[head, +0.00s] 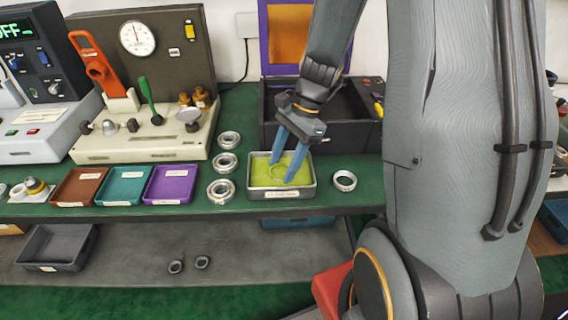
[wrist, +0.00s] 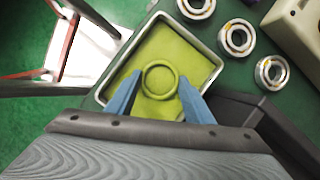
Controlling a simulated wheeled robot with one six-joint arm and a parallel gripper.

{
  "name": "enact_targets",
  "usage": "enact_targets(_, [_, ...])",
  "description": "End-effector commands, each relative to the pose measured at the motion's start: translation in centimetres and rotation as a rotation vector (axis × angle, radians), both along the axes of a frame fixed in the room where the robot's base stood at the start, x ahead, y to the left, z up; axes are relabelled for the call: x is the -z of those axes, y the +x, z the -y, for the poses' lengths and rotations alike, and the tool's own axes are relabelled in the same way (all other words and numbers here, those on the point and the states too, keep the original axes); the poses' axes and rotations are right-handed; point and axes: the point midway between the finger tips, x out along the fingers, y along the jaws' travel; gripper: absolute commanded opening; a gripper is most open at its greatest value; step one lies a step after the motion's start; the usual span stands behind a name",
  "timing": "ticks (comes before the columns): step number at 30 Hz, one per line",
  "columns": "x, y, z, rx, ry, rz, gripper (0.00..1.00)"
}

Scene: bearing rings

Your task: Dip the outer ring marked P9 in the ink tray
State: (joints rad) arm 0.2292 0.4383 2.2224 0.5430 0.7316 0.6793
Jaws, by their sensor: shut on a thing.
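My gripper (head: 282,172) reaches down into the ink tray (head: 282,194), a metal-rimmed tray with a yellow-green bed. Its two blue fingers (wrist: 160,77) are shut on a ring (wrist: 159,96) from opposite sides. The ring lies flat at the tray's bed and looks yellow-green all over, like the ink. In the head view only a faint outline of it shows between the fingertips. No P9 mark can be read on it. The tray (wrist: 216,48) also shows in the wrist view, with the ring near its middle.
Three metal bearings (head: 220,190) stand in a row left of the tray. A separate ring (head: 344,172) lies right of it. Purple (head: 148,198), teal (head: 102,200) and brown (head: 60,201) trays sit further left. A dark open case (head: 268,128) stands close behind.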

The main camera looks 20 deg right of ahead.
Motion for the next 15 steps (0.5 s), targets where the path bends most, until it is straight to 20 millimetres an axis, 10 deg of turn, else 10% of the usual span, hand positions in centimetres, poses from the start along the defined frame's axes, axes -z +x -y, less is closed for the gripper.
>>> enact_targets(15, [-3.5,0.0,0.0,0.0,-0.001,0.001,0.23])
